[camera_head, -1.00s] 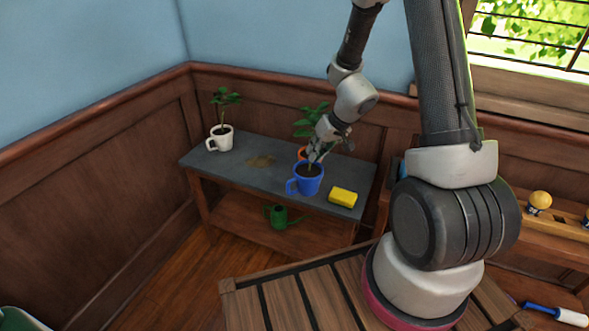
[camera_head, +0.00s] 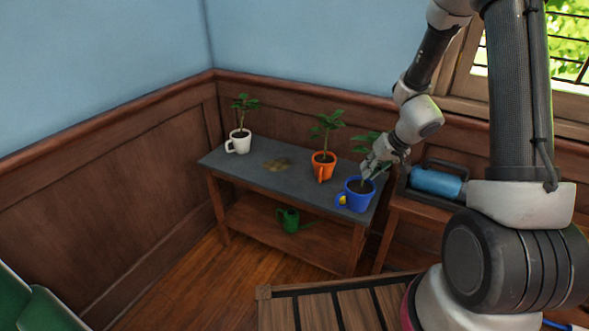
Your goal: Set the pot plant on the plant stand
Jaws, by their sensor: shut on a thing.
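A blue mug-shaped pot (camera_head: 355,197) with dark soil and a green plant (camera_head: 367,142) is at the right end of a grey-topped wooden table (camera_head: 240,169). My gripper (camera_head: 369,176) reaches down to the pot's rim from the right and is shut on it. The gripper hides part of the plant. I cannot tell whether the pot touches the tabletop. A white pot plant (camera_head: 238,142) and an orange pot plant (camera_head: 323,165) stand on the same table, left of the blue one. I cannot tell which furniture is the plant stand.
A bit of yellow sponge (camera_head: 341,199) shows by the blue pot's handle. A green watering can (camera_head: 288,220) sits on the lower shelf. A blue cylinder in a dark holder (camera_head: 436,181) stands on a bench to the right.

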